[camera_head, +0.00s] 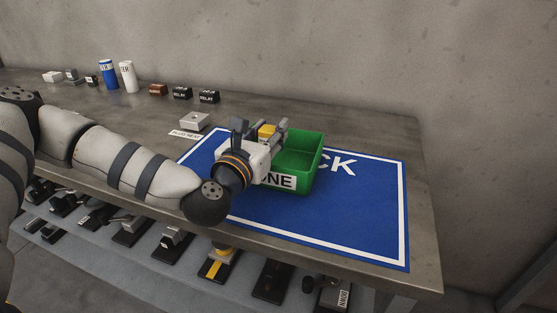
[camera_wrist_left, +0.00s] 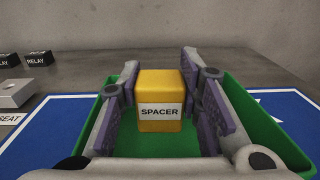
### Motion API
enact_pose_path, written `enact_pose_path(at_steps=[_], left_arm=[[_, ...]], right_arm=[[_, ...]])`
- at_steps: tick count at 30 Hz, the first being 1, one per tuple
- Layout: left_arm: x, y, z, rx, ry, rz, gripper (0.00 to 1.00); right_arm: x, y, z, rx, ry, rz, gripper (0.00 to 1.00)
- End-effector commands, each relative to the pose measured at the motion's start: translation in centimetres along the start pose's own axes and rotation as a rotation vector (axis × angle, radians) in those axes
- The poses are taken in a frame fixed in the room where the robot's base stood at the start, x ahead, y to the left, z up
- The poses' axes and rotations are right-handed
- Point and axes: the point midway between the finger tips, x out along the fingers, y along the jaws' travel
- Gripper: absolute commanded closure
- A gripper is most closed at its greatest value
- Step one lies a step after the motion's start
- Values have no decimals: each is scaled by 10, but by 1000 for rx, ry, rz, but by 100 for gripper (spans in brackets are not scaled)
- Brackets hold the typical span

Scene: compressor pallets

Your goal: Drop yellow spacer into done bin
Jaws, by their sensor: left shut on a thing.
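The yellow spacer (camera_head: 266,131) is a small block. In the left wrist view, the spacer (camera_wrist_left: 160,100) has a white SPACER label facing the camera. My left gripper (camera_head: 269,129) is shut on it and holds it over the green done bin (camera_head: 309,170). In the left wrist view, the bin's green wall (camera_wrist_left: 268,128) and floor show around and below the spacer. My right gripper is not in view.
The bin stands on a blue mat (camera_head: 350,220) with a white border. A grey block (camera_head: 194,121) sits left of the mat. Dark relay boxes (camera_head: 209,97), a blue cylinder (camera_head: 107,75) and a white cylinder (camera_head: 127,76) stand farther back. Several parts lie on a lower shelf.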

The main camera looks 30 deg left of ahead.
Motion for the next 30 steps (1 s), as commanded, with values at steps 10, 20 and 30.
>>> enact_pose_path(at_steps=[10,20,30], left_arm=[[0,0,1,0,-1,0,45],[0,1,48,-4,-8,2,45],[0,0,101,-1,-2,1,45]], right_arm=[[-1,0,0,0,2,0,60],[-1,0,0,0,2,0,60],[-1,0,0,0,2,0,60]])
